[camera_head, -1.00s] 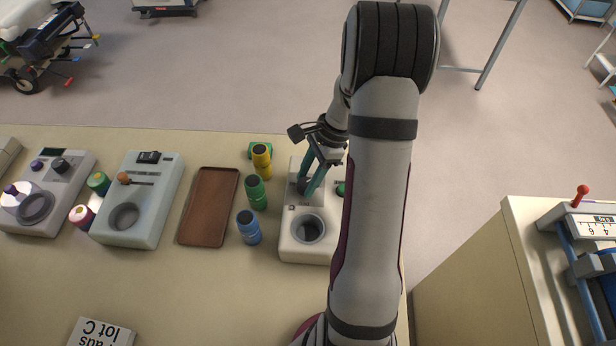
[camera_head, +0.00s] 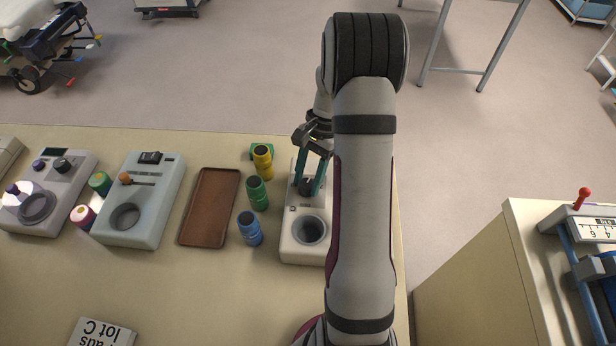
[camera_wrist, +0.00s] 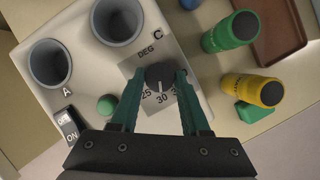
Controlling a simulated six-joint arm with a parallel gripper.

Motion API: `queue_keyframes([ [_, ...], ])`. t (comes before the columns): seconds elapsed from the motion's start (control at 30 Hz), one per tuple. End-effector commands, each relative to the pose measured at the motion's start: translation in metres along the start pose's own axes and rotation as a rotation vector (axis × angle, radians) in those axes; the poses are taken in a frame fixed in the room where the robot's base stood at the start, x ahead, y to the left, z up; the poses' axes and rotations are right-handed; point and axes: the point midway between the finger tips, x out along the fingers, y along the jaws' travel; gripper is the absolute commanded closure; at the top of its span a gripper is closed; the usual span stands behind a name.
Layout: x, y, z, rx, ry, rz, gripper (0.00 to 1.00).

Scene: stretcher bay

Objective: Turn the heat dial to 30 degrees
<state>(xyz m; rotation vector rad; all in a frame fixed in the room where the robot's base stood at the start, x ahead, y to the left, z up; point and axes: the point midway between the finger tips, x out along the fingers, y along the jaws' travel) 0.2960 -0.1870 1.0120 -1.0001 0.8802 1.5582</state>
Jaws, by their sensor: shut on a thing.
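The heat dial is a dark round knob (camera_wrist: 160,74) on a grey plate marked DEG, with 25 and 30 readable below it in the wrist view. A pale pointer line on the knob points down toward the 30. My gripper (camera_wrist: 157,92) has its two green fingers on either side of the knob, shut on it. In the head view my gripper (camera_head: 308,185) reaches down to the knob at the back of the cream heater unit (camera_head: 290,250). My arm hides the unit's right part there.
The unit has wells A (camera_wrist: 48,62) and C (camera_wrist: 119,20), an OFF/ON switch (camera_wrist: 69,126) and a green button (camera_wrist: 106,104). Yellow (camera_head: 263,160), green (camera_head: 256,193) and blue (camera_head: 249,228) bottles stand left of it, beside a brown tray (camera_head: 209,207).

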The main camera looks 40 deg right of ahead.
Motion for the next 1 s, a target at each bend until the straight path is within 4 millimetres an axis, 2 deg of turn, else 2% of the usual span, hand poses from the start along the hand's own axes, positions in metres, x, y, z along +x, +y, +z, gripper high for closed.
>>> queue_keyframes([
  [0.37,-0.001,0.000,-0.001,-0.004,0.004,0.001,1.00],
  [0.4,-0.001,0.000,-0.001,-0.004,0.004,0.001,0.49],
  [0.53,-0.001,0.000,-0.001,-0.003,0.003,0.001,0.25],
  [0.87,-0.003,0.000,-0.001,-0.003,0.002,0.001,0.24],
  [1.0,-0.023,-0.001,-0.001,-0.003,0.005,-0.001,0.24],
])
